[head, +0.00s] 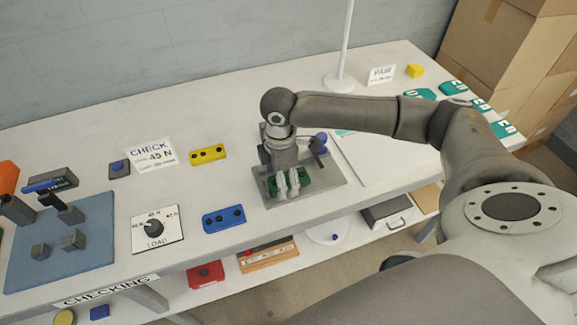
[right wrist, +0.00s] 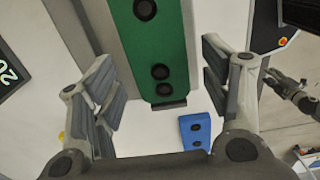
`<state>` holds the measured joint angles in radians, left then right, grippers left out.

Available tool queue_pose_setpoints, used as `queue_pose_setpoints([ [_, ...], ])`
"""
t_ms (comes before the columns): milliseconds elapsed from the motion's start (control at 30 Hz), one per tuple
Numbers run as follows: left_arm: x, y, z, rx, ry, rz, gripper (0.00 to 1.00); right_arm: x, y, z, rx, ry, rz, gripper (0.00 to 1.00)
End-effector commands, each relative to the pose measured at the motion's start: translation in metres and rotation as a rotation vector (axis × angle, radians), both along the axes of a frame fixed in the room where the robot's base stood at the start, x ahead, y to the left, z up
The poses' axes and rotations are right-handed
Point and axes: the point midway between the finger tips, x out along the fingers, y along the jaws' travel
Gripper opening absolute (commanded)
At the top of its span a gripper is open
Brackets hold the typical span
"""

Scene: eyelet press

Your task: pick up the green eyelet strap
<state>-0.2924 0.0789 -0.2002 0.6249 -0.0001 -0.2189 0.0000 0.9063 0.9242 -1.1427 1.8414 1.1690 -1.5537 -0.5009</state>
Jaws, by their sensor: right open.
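The green eyelet strap (head: 303,175) lies on the grey base plate (head: 330,191) of the press, mostly under my right gripper (head: 288,184) in the head view. In the right wrist view the green strap (right wrist: 172,43) is a long flat bar with several black eyelets. My right gripper (right wrist: 163,95) is open there, with one finger on each side of the strap's near end and a gap at both sides. A grey gripper, seemingly my left one (right wrist: 292,90), shows small at the right of the wrist view. Its jaws are too small to judge.
A blue strap (head: 223,218) lies left of the plate and a yellow strap (head: 207,154) farther back. A LOAD dial (head: 157,229) and a blue mat (head: 62,250) stand left. A white lamp pole (head: 346,45) rises behind. Teal pieces (head: 453,87) lie right.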

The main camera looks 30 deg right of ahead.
Motion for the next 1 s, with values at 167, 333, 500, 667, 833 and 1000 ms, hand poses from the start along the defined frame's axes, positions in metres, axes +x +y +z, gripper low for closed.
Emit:
queue_pose_setpoints([
  [167, -0.013, 0.001, -0.001, 0.002, 0.019, 0.0, 0.4, 0.0, 0.0, 0.0, 0.0, 0.0, 0.0, 0.57],
  [333, -0.016, 0.001, -0.001, 0.003, 0.024, 0.0, 0.4, 0.0, 0.0, 0.0, 0.0, 0.0, 0.0, 0.35],
  [500, -0.014, 0.002, -0.001, 0.002, 0.021, 0.001, 0.4, 0.0, 0.0, 0.001, 0.0, 0.0, 0.0, 0.21],
  [667, -0.011, 0.002, -0.001, 0.003, 0.017, 0.001, 0.4, 0.0, 0.0, 0.001, 0.0, 0.0, 0.0, 0.21],
  [833, -0.008, 0.001, -0.003, 0.003, 0.012, 0.0, 0.4, 0.001, 0.0, 0.007, 0.001, -0.001, -0.001, 0.21],
  [1000, -0.007, 0.001, -0.01, 0.002, 0.011, 0.0, 0.4, 0.001, 0.0, 0.029, 0.001, -0.003, 0.0, 0.21],
])
